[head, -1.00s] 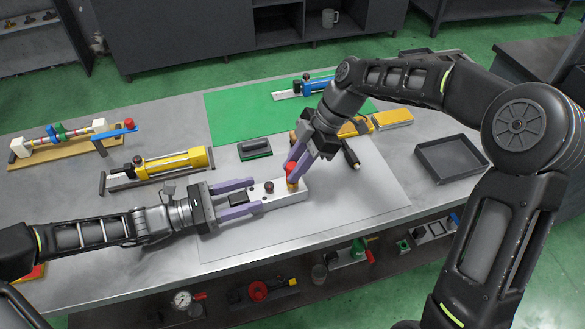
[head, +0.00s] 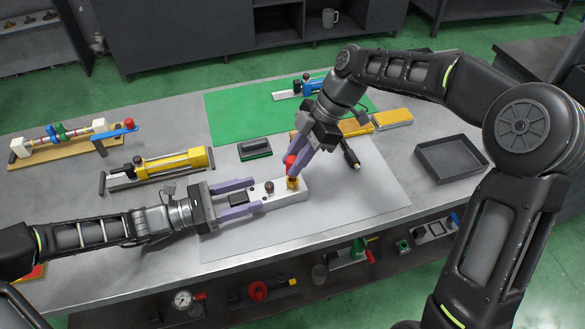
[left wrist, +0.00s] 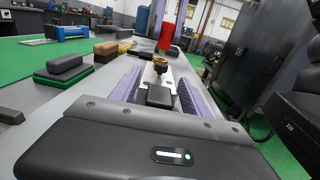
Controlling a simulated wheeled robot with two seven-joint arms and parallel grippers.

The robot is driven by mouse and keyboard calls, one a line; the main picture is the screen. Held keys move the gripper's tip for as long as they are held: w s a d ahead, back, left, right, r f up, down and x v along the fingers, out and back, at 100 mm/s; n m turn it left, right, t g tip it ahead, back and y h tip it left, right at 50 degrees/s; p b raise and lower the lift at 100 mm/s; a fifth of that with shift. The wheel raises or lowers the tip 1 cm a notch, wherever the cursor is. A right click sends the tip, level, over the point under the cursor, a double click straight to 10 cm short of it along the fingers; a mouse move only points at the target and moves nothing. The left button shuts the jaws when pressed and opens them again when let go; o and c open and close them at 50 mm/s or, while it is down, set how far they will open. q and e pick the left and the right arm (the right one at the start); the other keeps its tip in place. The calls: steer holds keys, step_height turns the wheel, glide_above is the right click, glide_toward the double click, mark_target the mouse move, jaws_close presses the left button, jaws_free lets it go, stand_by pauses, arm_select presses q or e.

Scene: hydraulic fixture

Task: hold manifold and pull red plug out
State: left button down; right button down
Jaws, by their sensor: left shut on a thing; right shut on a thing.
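The light grey manifold (head: 293,192) lies on the pale mat, with a dark block and a dark red knob (head: 269,188) on top. My left gripper (head: 257,195) is shut on the manifold's sides near its left end. The red plug (head: 291,161) is held upright by my right gripper (head: 295,158), which is shut on it, above the brass-yellow port (head: 292,183) at the manifold's right end. In the left wrist view the red plug (left wrist: 167,37) appears above the brass port (left wrist: 160,65), with a small gap between them. The plug's lower end is hard to make out.
A dark block on a green base (head: 254,149) lies behind the manifold. A yellow cylinder fixture (head: 170,164) stands to the left and a black tray (head: 450,158) to the right. A yellow-topped block (head: 392,118) is behind my right gripper. The mat's front right is clear.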

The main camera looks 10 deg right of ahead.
steer(key=shift+r, duration=1.55)
arm_select(q)
steer(key=shift+c, duration=2.2)
jaws_free()
steer(key=shift+a, duration=0.1)
steer(key=a, duration=0.4)
steer(key=s+a, duration=0.1)
steer(key=a, duration=0.2)
steer(key=s+a, duration=0.1)
steer(key=a, duration=0.3)
steer(key=shift+a, duration=0.35)
